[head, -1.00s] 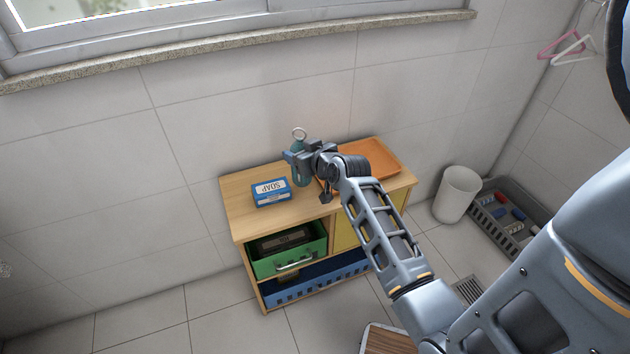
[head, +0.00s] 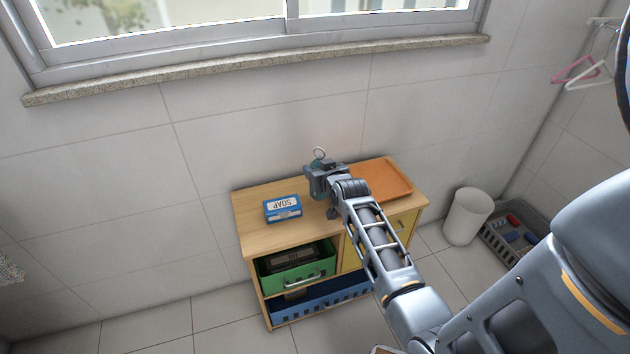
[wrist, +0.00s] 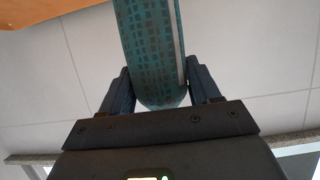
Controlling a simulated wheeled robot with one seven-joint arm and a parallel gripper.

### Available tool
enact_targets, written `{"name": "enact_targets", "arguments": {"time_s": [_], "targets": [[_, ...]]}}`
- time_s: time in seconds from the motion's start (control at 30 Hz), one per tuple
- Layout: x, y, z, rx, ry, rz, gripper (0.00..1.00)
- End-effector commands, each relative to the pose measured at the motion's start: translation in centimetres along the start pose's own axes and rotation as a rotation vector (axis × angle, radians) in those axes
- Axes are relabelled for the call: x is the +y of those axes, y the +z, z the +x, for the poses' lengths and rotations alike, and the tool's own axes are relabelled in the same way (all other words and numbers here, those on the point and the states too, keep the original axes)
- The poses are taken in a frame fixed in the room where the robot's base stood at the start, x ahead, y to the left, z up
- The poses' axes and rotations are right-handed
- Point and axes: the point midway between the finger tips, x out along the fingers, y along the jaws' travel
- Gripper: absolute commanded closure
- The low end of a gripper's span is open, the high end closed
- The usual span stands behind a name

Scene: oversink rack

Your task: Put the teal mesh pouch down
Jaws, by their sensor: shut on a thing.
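The teal mesh pouch (wrist: 152,50) fills the middle of the wrist view, between the two dark fingers of my gripper (wrist: 160,90). In the head view the pouch (head: 317,188) is mostly hidden behind my gripper (head: 322,178), with a metal ring showing above it. My gripper is shut on the pouch, over the top of the wooden cabinet (head: 255,222), between the soap box and the orange tray. I cannot tell whether the pouch touches the cabinet top.
A blue soap box (head: 282,208) lies on the cabinet left of my gripper. An orange tray (head: 385,183) lies to its right. A green drawer (head: 297,270) is below. A white bin (head: 467,217) and a grey crate (head: 507,240) stand on the floor at right.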

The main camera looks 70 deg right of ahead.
Motion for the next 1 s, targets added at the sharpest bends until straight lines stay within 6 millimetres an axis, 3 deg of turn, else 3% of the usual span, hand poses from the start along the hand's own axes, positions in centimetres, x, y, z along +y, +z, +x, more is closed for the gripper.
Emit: {"name": "enact_targets", "arguments": {"time_s": [0.2,0.5,0.9,0.93,1.0], "targets": [[-1.3,0.8,0.9,0.001,0.000,-0.001,0.88],[-1.3,4.1,2.3,0.000,0.000,0.000,0.88],[-1.3,4.6,2.5,0.002,-0.001,0.000,0.88],[-1.3,4.6,2.5,0.001,-0.001,0.000,0.37],[-1.3,4.5,2.4,0.001,-0.001,0.000,0.31]]}}
